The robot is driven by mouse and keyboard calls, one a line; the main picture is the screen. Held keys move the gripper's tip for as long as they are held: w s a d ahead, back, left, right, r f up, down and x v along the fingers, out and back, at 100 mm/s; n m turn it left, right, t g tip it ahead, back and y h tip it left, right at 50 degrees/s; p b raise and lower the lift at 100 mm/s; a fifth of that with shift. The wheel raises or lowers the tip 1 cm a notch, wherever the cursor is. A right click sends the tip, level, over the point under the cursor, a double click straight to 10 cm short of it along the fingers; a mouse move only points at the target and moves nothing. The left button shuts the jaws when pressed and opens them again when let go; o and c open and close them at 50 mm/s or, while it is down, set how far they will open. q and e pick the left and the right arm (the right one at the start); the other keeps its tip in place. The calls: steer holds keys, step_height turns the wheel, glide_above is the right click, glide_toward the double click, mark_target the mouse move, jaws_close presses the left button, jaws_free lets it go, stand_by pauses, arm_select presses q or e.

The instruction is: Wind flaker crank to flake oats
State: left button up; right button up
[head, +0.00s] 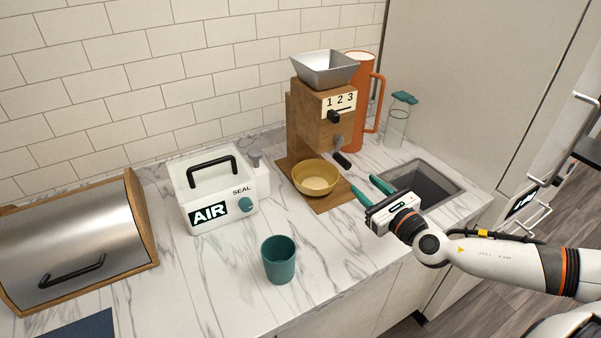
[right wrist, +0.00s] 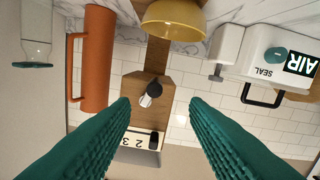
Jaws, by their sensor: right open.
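The wooden flaker (head: 318,115) stands against the tiled wall, with a metal hopper (head: 324,67) on top and a front plate reading 1 2 3. Its crank (head: 341,158) has a black handle and sticks out low on the front right side. The crank also shows in the right wrist view (right wrist: 150,94), between and beyond the fingers. A yellow bowl (head: 315,178) sits on the flaker's wooden base. My right gripper (head: 368,189) is open and empty, in front of the flaker to the right of the bowl, apart from the crank. My left gripper is not in view.
A white AIR SEAL box (head: 217,190) and a bread bin (head: 75,245) stand to the left. A teal cup (head: 279,260) is near the front edge. An orange pitcher (head: 362,105) and a glass bottle (head: 397,125) stand right of the flaker. A sink (head: 425,184) lies behind my right gripper.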

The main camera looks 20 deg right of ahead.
mark_target(340, 159)
steer(key=shift+n, duration=0.4)
steer(key=w+p, duration=0.3)
steer(key=w, duration=0.8)
steer(key=shift+w+a+r, duration=0.1)
steer(key=shift+w, duration=0.7)
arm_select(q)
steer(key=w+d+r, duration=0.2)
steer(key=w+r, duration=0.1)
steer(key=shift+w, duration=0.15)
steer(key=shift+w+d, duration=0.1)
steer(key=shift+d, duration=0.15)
arm_select(e)
jaws_close()
